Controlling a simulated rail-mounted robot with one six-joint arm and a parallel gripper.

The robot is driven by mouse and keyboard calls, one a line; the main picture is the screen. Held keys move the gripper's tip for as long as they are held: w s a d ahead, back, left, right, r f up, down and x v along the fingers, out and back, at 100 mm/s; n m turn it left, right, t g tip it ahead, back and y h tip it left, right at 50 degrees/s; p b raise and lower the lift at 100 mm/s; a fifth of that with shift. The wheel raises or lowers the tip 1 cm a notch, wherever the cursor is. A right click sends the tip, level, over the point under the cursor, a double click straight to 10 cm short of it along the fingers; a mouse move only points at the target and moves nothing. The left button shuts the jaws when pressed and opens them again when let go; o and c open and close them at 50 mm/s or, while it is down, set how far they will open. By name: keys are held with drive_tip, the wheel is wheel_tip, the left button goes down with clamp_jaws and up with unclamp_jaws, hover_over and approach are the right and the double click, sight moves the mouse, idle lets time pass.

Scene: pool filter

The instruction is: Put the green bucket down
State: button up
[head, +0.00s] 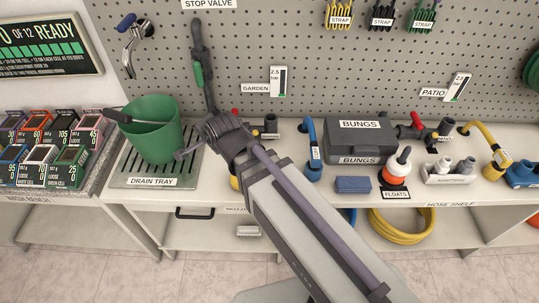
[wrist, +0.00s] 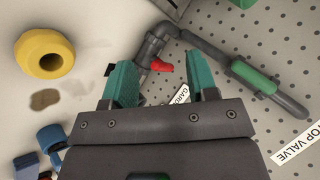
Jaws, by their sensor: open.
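The green bucket (head: 153,130) stands on the grey drain tray (head: 140,182) at the left of the bench in the head view. Its open top shows, and its handle hangs over the left side with a dark grip. My gripper (wrist: 163,80) shows in the wrist view with its two teal fingers apart and nothing between them. In the head view my arm ends to the right of the bucket, apart from it; the fingers are hard to make out there.
A pipe with a green lever (head: 198,75) stands against the pegboard behind my wrist. A red-handled valve (wrist: 161,66) and a yellow ring (wrist: 44,54) lie beyond my fingers. Meter boxes (head: 45,150) sit left of the tray. A dark bungs case (head: 360,140) stands at right.

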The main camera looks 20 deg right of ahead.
drive_tip(key=s+d+f+n+g+h, duration=0.1)
drive_tip(key=s+d+n+g, duration=0.3)
drive_tip(key=d, duration=0.5)
drive_tip(key=s+d+f+n+g+h, duration=0.1)
drive_tip(key=s+d+f+n+g, duration=0.2)
drive_tip(key=s+d+n, duration=0.3)
drive_tip(key=d+g, duration=0.1)
drive_tip(key=d, duration=0.2)
drive_tip(key=shift+s+f+n+h, duration=0.3)
drive_tip(key=shift+s+f+h, duration=0.1)
drive_tip(key=shift+d, duration=0.1)
drive_tip(key=shift+r+p, duration=2.2)
